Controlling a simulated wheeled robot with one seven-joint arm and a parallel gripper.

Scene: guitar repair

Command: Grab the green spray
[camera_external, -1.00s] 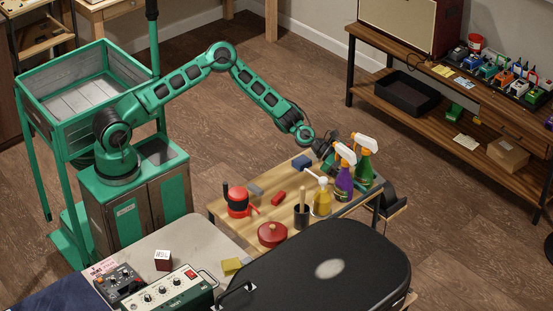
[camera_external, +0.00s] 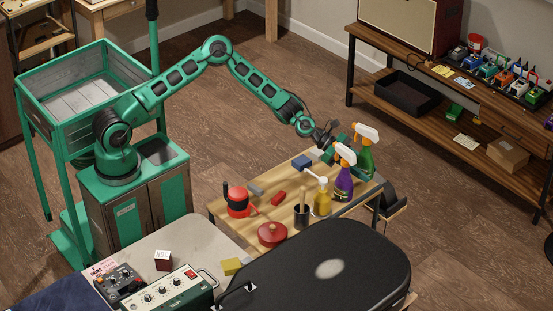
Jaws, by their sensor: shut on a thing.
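The green spray (camera_external: 367,160) is a dark green bottle with a white and orange trigger head. It is upright at the far right end of the small wooden table, a little above its top. My gripper (camera_external: 360,150) is shut on the green spray, reaching it from the left. The purple spray bottle (camera_external: 343,185), with a similar head, stands just in front and to the left. It hides part of my gripper and the lower side of the green spray.
On the wooden table (camera_external: 262,208) are a yellow bottle (camera_external: 322,203), a dark cup (camera_external: 302,216), a red round tin (camera_external: 272,234), a red-and-black pot (camera_external: 238,202) and small blocks. A black case (camera_external: 320,265) lies in front. Floor behind the table is clear.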

